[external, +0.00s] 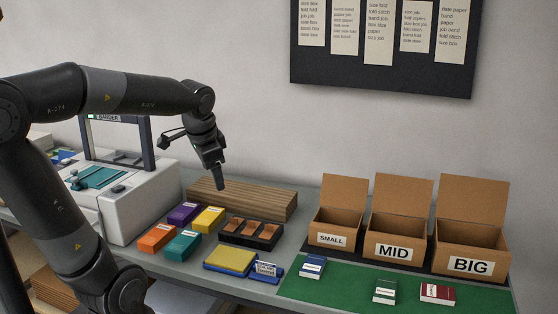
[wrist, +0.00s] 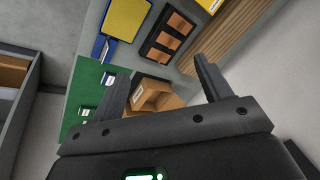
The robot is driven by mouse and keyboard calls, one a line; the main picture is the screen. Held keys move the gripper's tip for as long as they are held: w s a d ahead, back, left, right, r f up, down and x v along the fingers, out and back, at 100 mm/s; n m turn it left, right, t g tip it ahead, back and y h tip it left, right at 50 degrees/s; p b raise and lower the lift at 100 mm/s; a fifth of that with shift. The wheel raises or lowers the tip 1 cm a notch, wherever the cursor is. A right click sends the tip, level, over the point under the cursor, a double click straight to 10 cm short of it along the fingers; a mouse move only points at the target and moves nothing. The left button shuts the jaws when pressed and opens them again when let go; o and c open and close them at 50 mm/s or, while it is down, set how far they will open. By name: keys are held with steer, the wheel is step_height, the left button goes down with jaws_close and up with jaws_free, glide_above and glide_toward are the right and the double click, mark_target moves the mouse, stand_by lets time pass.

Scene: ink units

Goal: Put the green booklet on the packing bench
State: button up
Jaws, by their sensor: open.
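A small green booklet (external: 385,290) with a white label lies on a green mat (external: 330,289) at the right end of the grey bench (external: 294,208). A blue booklet (external: 312,266) lies to its left and a dark red booklet (external: 437,293) to its right. My gripper (external: 220,186) hangs above the bench near the wooden slats, well to the left of the green booklet. In the wrist view my gripper (wrist: 160,75) has its fingers apart with nothing between them. The green mat (wrist: 77,93) also shows there, with small booklets I cannot tell apart.
Open cardboard boxes marked SMALL (external: 331,240), MID (external: 394,252) and BIG (external: 470,264) stand behind the mat. Orange, teal, purple and yellow blocks, a dark tray (external: 249,233) and a yellow pad (external: 231,259) lie below my gripper. A white machine (external: 135,200) stands left.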

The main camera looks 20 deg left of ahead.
steer(key=s+a+f+n+t, duration=0.1)
steer(key=s+a+n, duration=0.6)
steer(key=n, duration=0.1)
steer(key=shift+s+a+f+h, duration=0.2)
steer(key=shift+a+f+h, duration=0.1)
steer(key=shift+f, duration=0.1)
stand_by(0.7)
